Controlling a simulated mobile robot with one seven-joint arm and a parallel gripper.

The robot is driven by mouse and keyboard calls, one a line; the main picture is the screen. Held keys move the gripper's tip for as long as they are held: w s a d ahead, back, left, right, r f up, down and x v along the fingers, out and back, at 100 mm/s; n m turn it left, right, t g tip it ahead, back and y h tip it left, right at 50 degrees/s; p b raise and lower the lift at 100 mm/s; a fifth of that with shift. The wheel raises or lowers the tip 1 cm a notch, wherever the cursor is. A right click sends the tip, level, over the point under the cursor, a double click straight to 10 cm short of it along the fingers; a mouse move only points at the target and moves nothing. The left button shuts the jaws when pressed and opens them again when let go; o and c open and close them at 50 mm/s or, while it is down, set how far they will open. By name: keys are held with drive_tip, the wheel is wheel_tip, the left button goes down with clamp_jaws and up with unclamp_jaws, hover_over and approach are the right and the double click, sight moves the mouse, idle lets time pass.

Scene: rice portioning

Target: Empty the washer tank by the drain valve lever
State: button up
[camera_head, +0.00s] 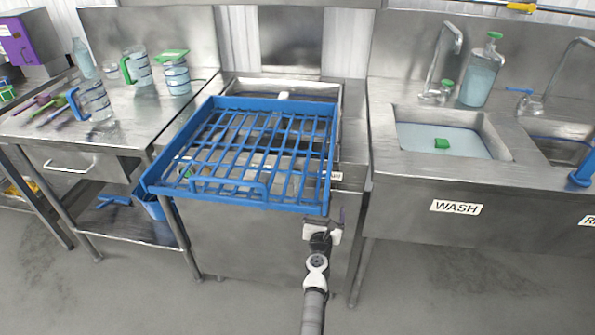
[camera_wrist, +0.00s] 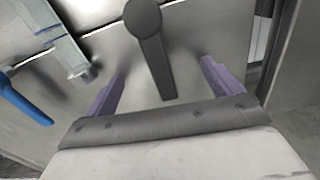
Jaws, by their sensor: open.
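The washer (camera_head: 255,240) is a steel cabinet in the middle of the head view, with a blue rack (camera_head: 240,197) over its top. My gripper (camera_head: 328,222) is at the washer's front right, below the rack. In the wrist view my gripper (camera_wrist: 163,69) is open, with two purple fingers apart. A dark grey lever (camera_wrist: 155,68) with a round hub hangs down between the fingers, with a gap on both sides. A blue handle (camera_wrist: 24,98) shows at the left, by a metal fitting (camera_wrist: 78,62). The head view does not show the grey lever clearly. The tank's inside is mostly hidden.
A WASH sink (camera_head: 455,140) with water and a green block stands at the right. A steel table (camera_head: 45,130) with jugs stands at the left. The floor (camera_head: 440,285) in front of the sink is clear.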

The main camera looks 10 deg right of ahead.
drive_tip(key=p+v, duration=0.1)
drive_tip(key=v, duration=0.7)
idle(0.4)
idle(0.3)
